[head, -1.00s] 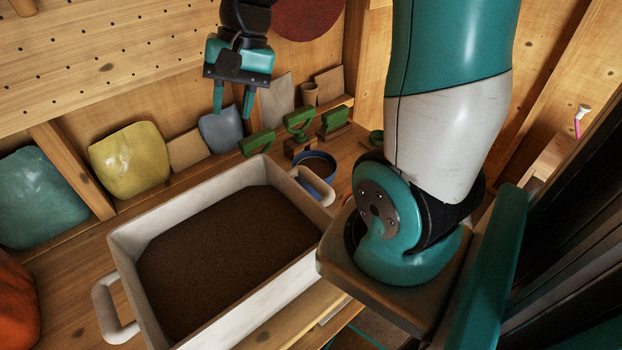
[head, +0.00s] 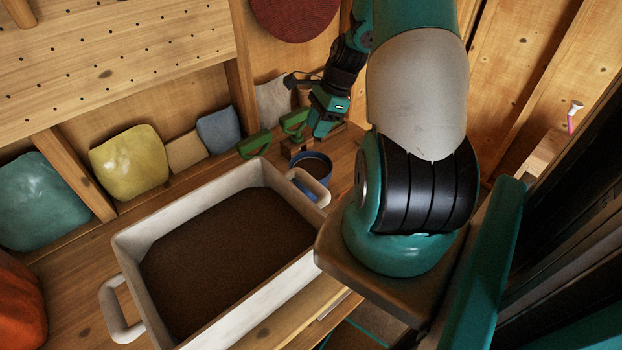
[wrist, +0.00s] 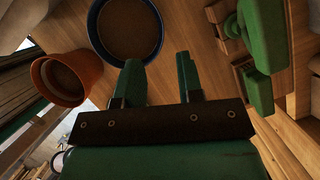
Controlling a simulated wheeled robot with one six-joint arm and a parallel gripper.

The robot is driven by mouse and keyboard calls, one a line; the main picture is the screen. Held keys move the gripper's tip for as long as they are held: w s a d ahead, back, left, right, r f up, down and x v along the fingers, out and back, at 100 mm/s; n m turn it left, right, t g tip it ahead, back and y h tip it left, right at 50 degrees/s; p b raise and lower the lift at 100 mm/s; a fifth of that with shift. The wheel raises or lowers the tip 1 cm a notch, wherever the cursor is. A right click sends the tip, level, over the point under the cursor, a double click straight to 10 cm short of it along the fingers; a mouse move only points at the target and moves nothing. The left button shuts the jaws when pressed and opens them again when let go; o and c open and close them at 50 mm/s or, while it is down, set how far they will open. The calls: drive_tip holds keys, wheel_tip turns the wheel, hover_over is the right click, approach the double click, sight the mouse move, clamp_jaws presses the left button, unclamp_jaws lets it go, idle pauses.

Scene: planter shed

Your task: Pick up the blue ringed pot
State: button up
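The blue pot (head: 314,164) stands on the wooden bench behind the tray's far right handle, which hides part of it. In the wrist view, the blue pot (wrist: 125,30) shows its blue rim and brown inside, at the top just beyond the fingers. My gripper (head: 322,130) is above the bench, behind and above the pot in the head view. In the wrist view, my gripper (wrist: 157,62) has its two fingers apart with nothing between them. They appear apart from the pot.
A white soil-filled tray (head: 130,240) takes up the front of the bench. Green-handled tools (head: 254,145) stand on the other side, towards the wall. Coloured sacks (head: 128,162) lean at the back left.

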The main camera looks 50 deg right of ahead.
drive_tip(key=shift+p+x, duration=1.3)
drive_tip(key=shift+x, duration=2.55)
clamp_jaws()
